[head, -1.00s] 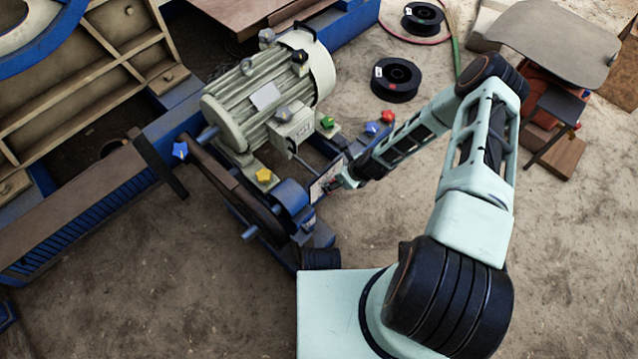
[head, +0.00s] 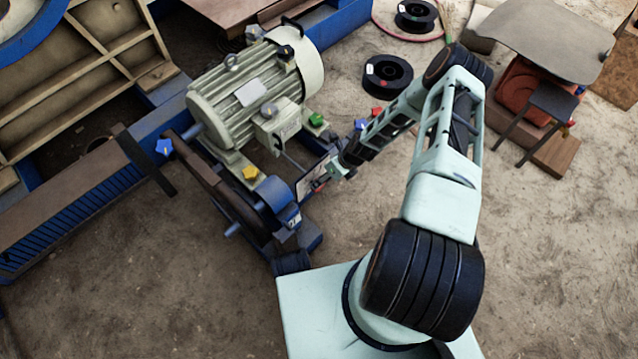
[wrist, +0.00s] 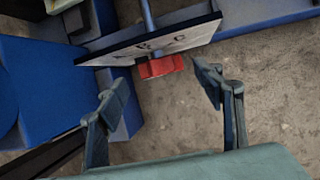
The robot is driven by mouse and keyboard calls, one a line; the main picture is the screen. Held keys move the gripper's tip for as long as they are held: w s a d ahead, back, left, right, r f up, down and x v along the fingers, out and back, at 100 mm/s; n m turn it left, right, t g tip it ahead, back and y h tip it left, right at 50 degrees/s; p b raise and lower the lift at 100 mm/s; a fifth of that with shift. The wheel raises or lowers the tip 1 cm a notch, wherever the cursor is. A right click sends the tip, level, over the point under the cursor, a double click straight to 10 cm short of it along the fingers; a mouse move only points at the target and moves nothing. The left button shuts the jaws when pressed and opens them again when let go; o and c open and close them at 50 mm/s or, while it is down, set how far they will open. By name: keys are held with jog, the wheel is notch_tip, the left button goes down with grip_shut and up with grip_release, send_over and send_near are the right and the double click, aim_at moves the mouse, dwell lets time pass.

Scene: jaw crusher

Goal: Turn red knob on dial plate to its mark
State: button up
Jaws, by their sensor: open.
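The dial plate (wrist: 165,38) is a pale plate with dark letters, at the top of the wrist view, seen at a steep slant. It also shows in the head view (head: 307,181) beside the blue machine part. The red knob (wrist: 160,67) sits at the plate's lower edge in the wrist view, on the side facing me. My gripper (wrist: 163,84) is open, with one finger left and one right of the knob, which lies a little beyond the fingertips. No contact shows. In the head view, my gripper (head: 326,178) is close to the plate. The mark cannot be made out.
A motor (head: 255,85) with several coloured star-shaped knobs stands behind the plate. A yellow one (head: 251,173) and a blue one (head: 361,124) are near. Black spools (head: 387,77) and a stool (head: 548,105) lie off right. Bare ground is free at front left.

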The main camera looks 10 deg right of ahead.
jog(key=b+x, duration=0.1)
jog(key=x, duration=0.4)
jog(key=shift+f+b, duration=0.2)
jog(key=shift+b, duration=0.15)
jog(key=shift+a+r, duration=0.1)
jog(key=c, duration=1.1)
